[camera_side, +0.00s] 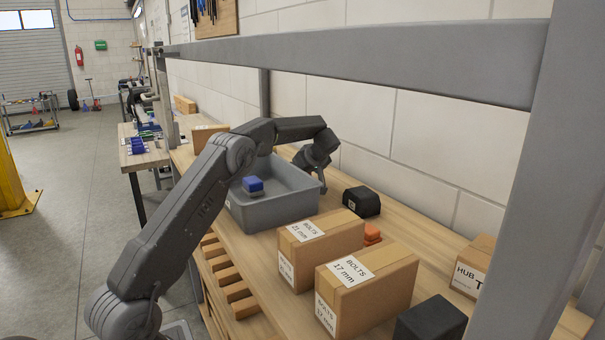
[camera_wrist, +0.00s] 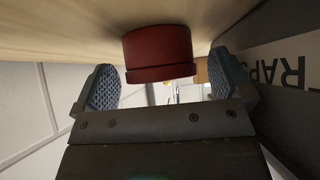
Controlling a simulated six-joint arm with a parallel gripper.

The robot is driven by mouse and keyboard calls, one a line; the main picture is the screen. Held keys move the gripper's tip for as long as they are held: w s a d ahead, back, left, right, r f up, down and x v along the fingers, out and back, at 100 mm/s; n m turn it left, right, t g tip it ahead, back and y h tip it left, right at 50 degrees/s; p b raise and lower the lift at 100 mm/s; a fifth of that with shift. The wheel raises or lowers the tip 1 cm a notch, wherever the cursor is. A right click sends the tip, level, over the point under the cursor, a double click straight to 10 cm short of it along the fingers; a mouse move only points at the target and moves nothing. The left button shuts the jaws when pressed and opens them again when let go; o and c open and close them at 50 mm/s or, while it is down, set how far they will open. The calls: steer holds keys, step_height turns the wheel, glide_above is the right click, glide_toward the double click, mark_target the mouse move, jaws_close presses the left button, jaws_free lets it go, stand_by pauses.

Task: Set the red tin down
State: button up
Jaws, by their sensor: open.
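The red tin (camera_wrist: 158,54) is in the wrist view, at the top middle between my two fingers, with its top edge against the pale wooden surface. My gripper (camera_wrist: 168,84) is open, with one blue textured pad on each side of the tin. The tin cannot be seen there.
The bin holds a blue-topped block (camera_side: 253,185). A black case (camera_side: 361,201) stands right of my gripper. Cardboard bolt boxes (camera_side: 366,290) stand nearer the camera. A grey frame beam (camera_side: 370,60) crosses above. A labelled surface (camera_wrist: 290,72) is close to the right finger.

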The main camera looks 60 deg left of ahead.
steer(key=v, duration=1.1)
